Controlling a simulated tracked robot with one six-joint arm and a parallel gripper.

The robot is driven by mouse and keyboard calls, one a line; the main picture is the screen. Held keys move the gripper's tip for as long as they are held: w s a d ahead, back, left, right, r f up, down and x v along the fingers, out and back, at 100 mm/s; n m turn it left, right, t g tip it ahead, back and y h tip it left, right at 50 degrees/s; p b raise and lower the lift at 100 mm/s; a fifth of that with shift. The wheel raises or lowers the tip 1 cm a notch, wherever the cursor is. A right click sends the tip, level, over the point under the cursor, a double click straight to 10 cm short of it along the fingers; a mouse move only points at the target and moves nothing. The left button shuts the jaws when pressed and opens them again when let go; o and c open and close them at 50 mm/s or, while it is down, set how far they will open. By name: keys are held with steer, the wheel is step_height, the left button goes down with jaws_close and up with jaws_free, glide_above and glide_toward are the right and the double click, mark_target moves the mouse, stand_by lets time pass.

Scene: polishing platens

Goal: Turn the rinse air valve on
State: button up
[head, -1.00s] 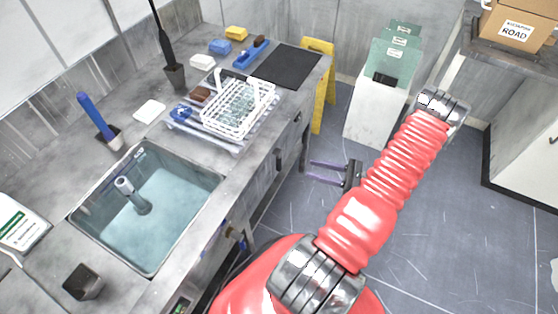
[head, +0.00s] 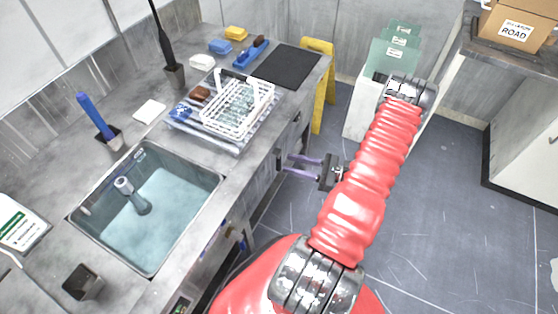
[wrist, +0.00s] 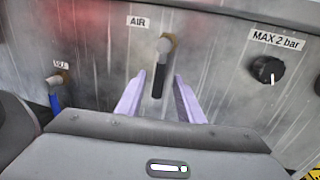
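The air valve (wrist: 165,46) shows in the wrist view on a grey metal panel, beside the label "AIR" (wrist: 138,21). It has a brass-coloured fitting and a grey body, and its black lever (wrist: 158,82) points down. My gripper (wrist: 162,84) is open, with two pale purple fingers on either side of the lever in the picture. I cannot tell whether they touch it. In the head view my gripper (head: 287,165) is open near the counter's front face. I cannot make out the valve clearly there.
On the panel, a black knob (wrist: 265,71) marked "MAX 2 bar" sits right, and a smaller valve with a blue part (wrist: 55,92) sits left. The counter holds a sink (head: 78,207) and a white wire basket (head: 237,107).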

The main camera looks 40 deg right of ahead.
mark_target(279, 161)
steer(key=shift+x, duration=2.85)
steer(key=shift+c, duration=0.2)
jaws_close()
